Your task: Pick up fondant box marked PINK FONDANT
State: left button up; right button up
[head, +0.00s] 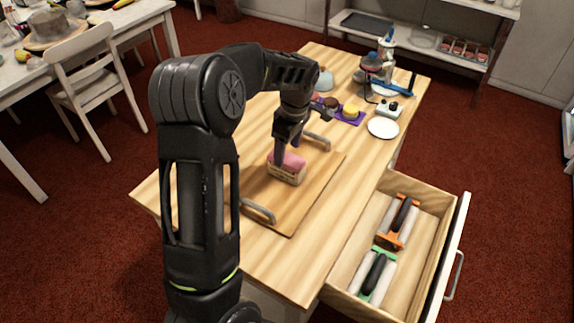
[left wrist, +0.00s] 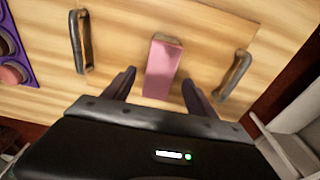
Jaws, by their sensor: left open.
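The fondant box (head: 287,169) is a small pale box with a pink top, standing on the wooden board (head: 318,185) on the table. In the left wrist view the box (left wrist: 162,67) shows its pink top and a pale side; no marking can be read. My left gripper (head: 284,150) is above the box and partly covers it in the head view. In the left wrist view my left gripper (left wrist: 158,84) is open, with one finger on each side of the box's near end and a gap on both sides. My right gripper is not in view.
The board has two grey handles (head: 258,211). An open drawer (head: 352,262) at the right holds an orange scraper (head: 400,222) and a green one (head: 376,275). A purple tray (head: 351,115), white plate (head: 383,128) and small appliance stand farther back. A chair (head: 90,75) is at the left.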

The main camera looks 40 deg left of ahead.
aim_at(287, 158)
pick_arm(q)
jog(key=shift+f, duration=0.2)
jog(key=f, duration=0.1)
jog(key=f+p, duration=0.1)
jog(key=f, duration=0.2)
jog(key=shift+a+f+p, duration=0.25)
jog(key=shift+f+p, duration=0.15)
jog(key=shift+f, duration=0.2)
grip_shut()
dwell(0.8)
